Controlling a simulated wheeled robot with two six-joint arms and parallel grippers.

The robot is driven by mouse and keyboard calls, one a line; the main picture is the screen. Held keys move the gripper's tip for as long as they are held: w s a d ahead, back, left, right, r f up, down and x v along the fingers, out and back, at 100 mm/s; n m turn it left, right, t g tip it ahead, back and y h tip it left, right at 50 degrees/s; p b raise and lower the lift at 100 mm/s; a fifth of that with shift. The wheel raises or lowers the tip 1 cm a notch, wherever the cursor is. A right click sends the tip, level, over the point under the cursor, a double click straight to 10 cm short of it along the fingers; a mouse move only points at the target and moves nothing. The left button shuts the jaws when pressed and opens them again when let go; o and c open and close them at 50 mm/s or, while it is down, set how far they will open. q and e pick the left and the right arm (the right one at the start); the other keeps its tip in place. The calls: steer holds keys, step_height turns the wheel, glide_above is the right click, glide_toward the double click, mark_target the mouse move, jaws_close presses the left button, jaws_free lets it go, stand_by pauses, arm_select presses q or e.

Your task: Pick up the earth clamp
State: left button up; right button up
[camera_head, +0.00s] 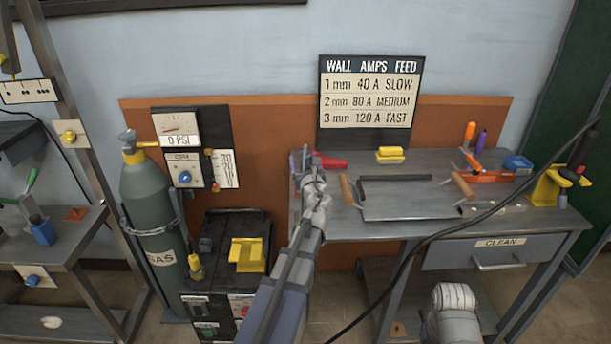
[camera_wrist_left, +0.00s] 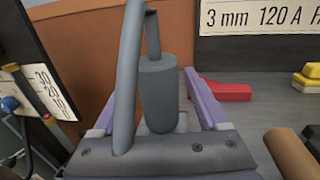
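I cannot surely pick out the earth clamp. A red piece (camera_head: 331,163) lies at the back left of the workbench, just beyond my left gripper (camera_head: 311,170). It also shows in the left wrist view (camera_wrist_left: 226,91), beside the right purple finger. My left gripper's purple fingers (camera_wrist_left: 150,112) are spread apart over the bench's left end. A grey cylinder (camera_wrist_left: 158,95) with a thin bent rod shows between them; I cannot tell whether it is part of my gripper. My right arm shows low in the head view, its gripper out of view.
A brown-handled tool (camera_head: 347,190) lies right of my left gripper. A grey plate (camera_head: 405,205) and several tools occupy the workbench (camera_head: 350,228). A yellow block (camera_head: 390,155) sits at its back. A black cable (camera_head: 415,247) crosses in front. A gas cylinder (camera_head: 149,200) stands left.

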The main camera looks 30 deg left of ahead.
arm_select(q)
jaws_close()
stand_by(0.4)
steer(key=shift+r, duration=0.1)
arm_select(e)
steer(key=shift+r, duration=0.1)
